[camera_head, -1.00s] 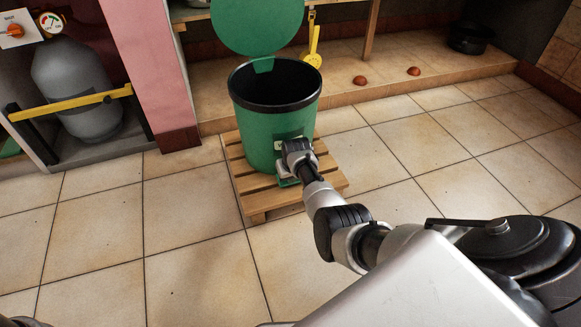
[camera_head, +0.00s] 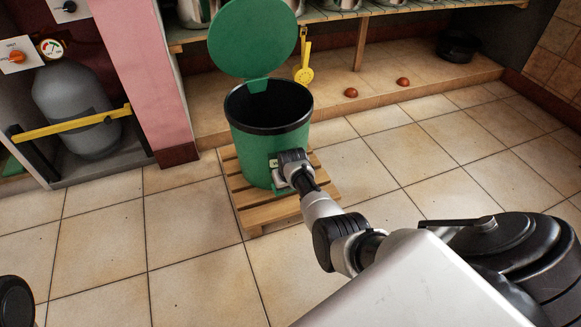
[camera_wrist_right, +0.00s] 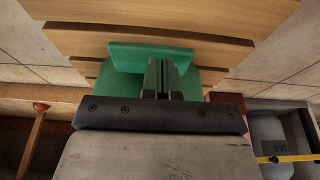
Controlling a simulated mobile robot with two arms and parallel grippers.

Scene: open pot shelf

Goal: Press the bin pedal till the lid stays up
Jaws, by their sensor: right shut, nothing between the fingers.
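The green bin (camera_head: 258,140) stands on a wooden pallet with its black rim open. Its round green lid (camera_head: 252,40) is raised upright at the back. My right gripper (camera_head: 280,183) is low at the bin's front, over the pedal, which it mostly hides in the head view. In the right wrist view the shut, empty fingers (camera_wrist_right: 164,76) lie against or just over the green pedal (camera_wrist_right: 125,57); I cannot tell whether they touch it. My left gripper is out of view.
The slatted pallet (camera_head: 262,217) sits on clear tiled floor. Behind is a low ledge with two red-brown round things (camera_head: 351,93) and a black pot (camera_head: 458,46). A yellow ladle (camera_head: 304,72) hangs behind the bin. A grey gas cylinder (camera_head: 75,100) stands at left.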

